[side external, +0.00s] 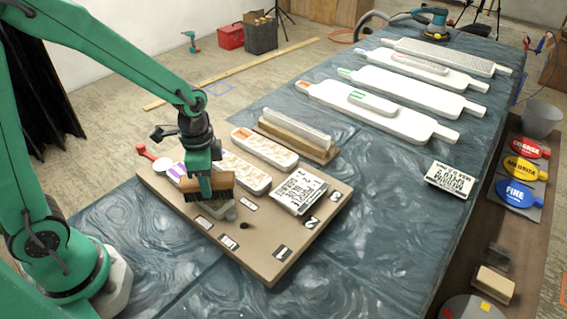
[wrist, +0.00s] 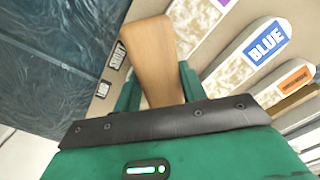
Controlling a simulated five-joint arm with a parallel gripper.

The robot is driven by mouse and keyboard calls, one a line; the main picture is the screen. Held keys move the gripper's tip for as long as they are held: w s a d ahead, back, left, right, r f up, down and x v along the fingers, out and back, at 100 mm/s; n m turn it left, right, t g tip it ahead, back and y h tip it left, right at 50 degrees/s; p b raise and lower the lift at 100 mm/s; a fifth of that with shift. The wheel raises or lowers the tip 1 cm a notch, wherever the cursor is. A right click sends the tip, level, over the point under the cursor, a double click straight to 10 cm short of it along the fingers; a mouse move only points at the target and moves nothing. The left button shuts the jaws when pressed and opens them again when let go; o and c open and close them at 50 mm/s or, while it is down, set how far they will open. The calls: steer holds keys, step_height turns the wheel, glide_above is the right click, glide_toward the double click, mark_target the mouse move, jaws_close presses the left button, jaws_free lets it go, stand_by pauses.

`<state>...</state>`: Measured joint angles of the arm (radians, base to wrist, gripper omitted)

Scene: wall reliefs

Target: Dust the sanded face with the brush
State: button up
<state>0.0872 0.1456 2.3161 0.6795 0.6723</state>
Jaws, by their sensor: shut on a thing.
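My green gripper (side external: 206,184) is over the near left part of the tan board, shut on a brush (side external: 220,181). The brush has a wooden body and dark bristles pointing down. Its wooden part shows between my fingers in the wrist view (wrist: 152,50). The bristles are just above or against a grey block-like piece (side external: 226,212); I cannot tell if they touch. White relief strips lie on the board, with an orange-ended strip (side external: 262,147) and a purple-ended one (side external: 176,173), partly hidden by my gripper. A blue-labelled strip (wrist: 265,42) shows in the wrist view. I cannot tell which face is sanded.
The tan board (side external: 270,262) carries number labels, printed cards (side external: 299,192) and a red-handled item (side external: 147,151). A white bar on a wooden rest (side external: 296,135) stands behind. Long white paddles (side external: 375,112) lie farther back. The dark cloth (side external: 370,220) right of the board is mostly clear.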

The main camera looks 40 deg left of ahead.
steer(key=shift+w+a, duration=0.1)
steer(key=shift+a, duration=4.25)
steer(key=shift+d+r, duration=0.1)
steer(key=shift+d, duration=6.7)
step_height(320, 180, up, 8)
steer(key=shift+s, duration=0.2)
